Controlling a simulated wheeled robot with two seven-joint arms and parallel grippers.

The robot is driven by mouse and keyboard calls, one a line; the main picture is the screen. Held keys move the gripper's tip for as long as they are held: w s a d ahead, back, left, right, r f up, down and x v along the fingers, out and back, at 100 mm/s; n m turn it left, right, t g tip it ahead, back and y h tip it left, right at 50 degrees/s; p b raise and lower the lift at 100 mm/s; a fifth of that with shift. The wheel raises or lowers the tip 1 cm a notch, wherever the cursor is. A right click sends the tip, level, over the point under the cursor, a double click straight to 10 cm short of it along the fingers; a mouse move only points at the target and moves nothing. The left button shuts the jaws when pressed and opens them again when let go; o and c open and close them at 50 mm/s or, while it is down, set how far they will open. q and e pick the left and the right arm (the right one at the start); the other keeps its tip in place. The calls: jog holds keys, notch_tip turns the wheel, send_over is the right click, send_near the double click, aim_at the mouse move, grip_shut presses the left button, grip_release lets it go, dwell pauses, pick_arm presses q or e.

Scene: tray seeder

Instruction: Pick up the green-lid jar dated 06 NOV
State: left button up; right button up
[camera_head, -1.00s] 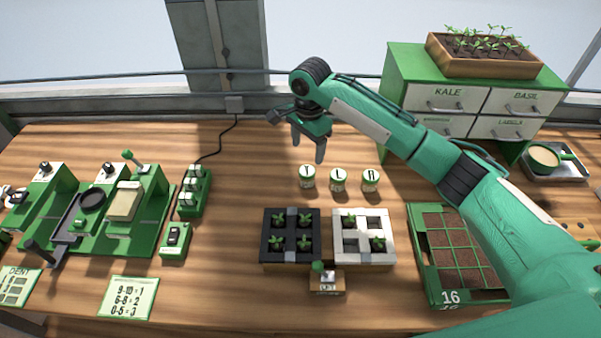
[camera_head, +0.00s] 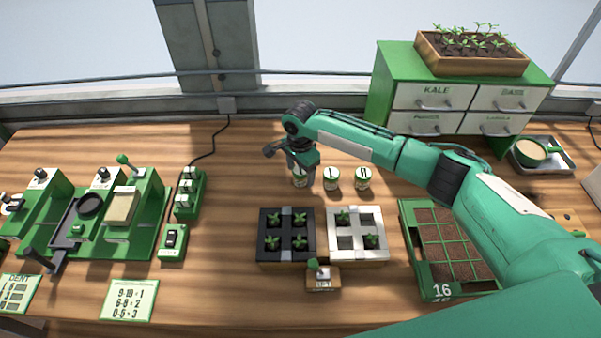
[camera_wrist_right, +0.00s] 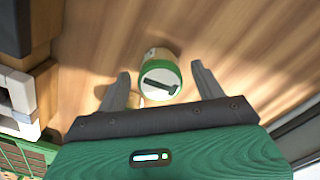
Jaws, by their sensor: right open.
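Three small jars stand in a row on the bench: a left jar (camera_head: 299,181), a middle jar (camera_head: 331,179) and a right jar (camera_head: 362,178). They have pale tops with dark marks and green rims; no date is readable. My right gripper (camera_head: 302,168) is open, pointing down at the left jar and partly covering it. In the right wrist view one jar (camera_wrist_right: 160,78) shows between the spread fingers (camera_wrist_right: 160,70), with a gap on each side. Part of another jar (camera_wrist_right: 134,99) shows behind the left finger. My left gripper is out of view.
A black seedling block (camera_head: 263,236) and a white one (camera_head: 384,236) stand in front of the jars, with a small lever box (camera_head: 322,283) before them. A soil tray (camera_head: 412,262) is at right, a green drawer cabinet (camera_head: 385,85) behind. Bare wood lies left of the jars.

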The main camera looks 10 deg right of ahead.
jog(key=shift+f, duration=0.9)
jog(key=shift+c, duration=0.4)
jog(key=c, duration=1)
